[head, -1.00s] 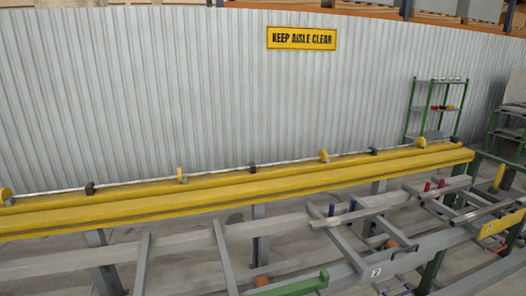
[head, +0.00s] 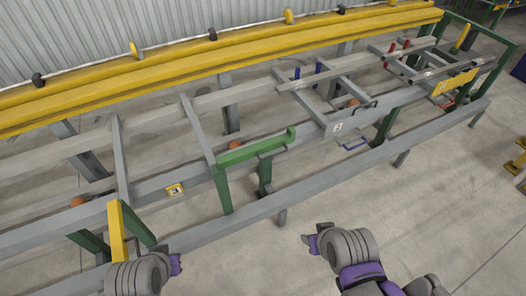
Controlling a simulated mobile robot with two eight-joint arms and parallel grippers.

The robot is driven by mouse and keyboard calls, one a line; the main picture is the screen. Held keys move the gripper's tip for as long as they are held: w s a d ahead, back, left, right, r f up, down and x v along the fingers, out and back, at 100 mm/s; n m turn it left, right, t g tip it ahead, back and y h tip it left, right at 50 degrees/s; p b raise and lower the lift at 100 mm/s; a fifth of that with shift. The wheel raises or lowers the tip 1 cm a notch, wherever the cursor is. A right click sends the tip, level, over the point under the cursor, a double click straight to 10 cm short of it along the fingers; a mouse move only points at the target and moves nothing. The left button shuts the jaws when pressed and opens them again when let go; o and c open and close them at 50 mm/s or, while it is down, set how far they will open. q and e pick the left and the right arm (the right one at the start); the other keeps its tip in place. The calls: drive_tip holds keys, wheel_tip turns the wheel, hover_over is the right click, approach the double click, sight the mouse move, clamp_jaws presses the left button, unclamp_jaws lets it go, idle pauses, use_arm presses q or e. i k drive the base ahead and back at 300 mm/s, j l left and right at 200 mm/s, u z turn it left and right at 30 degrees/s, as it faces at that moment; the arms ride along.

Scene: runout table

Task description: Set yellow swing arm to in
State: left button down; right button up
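A yellow upright bar (head: 116,232) stands on the green and grey frame at the lower left of the head view. A second yellow bar (head: 462,38) leans at the far right end. I cannot tell which is the yellow swing arm. A green arm (head: 255,148) lies across the middle of the frame. My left gripper (head: 175,264) seems to be the purple end just right of the near yellow bar, apart from it. My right gripper (head: 309,244) seems to be the purple end at lower centre, in front of the frame. No fingers can be made out on either.
A long yellow rail (head: 210,62) with small stops runs along the back, by a corrugated wall. Blue pins (head: 318,66) and red pins (head: 406,44) stand on the cross members. A low grey beam (head: 330,190) borders the near side.

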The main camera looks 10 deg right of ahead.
sight(117, 240)
drive_tip(key=u, duration=1.6)
